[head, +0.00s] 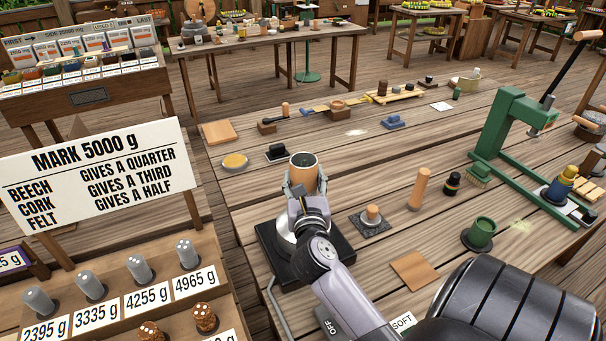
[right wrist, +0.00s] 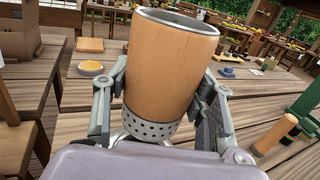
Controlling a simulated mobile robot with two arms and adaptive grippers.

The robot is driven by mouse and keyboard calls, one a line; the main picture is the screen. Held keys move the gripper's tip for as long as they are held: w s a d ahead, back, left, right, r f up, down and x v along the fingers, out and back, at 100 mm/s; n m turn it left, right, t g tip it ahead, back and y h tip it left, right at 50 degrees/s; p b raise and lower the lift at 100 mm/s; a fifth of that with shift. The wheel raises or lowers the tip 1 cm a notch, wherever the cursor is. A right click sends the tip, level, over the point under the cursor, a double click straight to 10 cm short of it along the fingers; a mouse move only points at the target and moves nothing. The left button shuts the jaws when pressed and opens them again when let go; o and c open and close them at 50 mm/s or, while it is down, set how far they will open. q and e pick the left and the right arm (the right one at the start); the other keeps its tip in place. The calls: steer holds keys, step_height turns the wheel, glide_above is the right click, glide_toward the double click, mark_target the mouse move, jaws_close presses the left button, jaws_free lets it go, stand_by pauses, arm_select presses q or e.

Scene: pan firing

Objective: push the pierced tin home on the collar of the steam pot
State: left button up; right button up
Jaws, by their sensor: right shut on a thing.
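The pierced tin (head: 304,163) is an upright cylinder with an orange-brown wooden-looking side and a grey metal rim. In the right wrist view the tin (right wrist: 168,65) shows a metal band with rows of holes at its bottom. My right gripper (head: 306,188) is shut on the tin, one finger on each side; it also shows in the right wrist view (right wrist: 167,82). The silver steam pot (head: 284,240) stands on a black hot plate (head: 327,262), below the tin. My gripper hides the collar, so I cannot tell how far down the tin sits. My left gripper is not in view.
A green press (head: 497,130) stands at the right of the bench. A yellow dish (head: 234,161) lies to the left.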

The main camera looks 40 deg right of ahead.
stand_by(0.3)
steer(key=shift+r+p, duration=0.1)
steer(key=shift+p, duration=0.2)
steer(key=shift+a+f+b, duration=0.1)
steer(key=shift+f+b, duration=1.95)
steer(key=shift+f, duration=0.5)
steer(key=shift+f+b, duration=0.9)
steer(key=shift+f, duration=0.5)
steer(key=o, duration=1.4)
steer(key=v, duration=1.2)
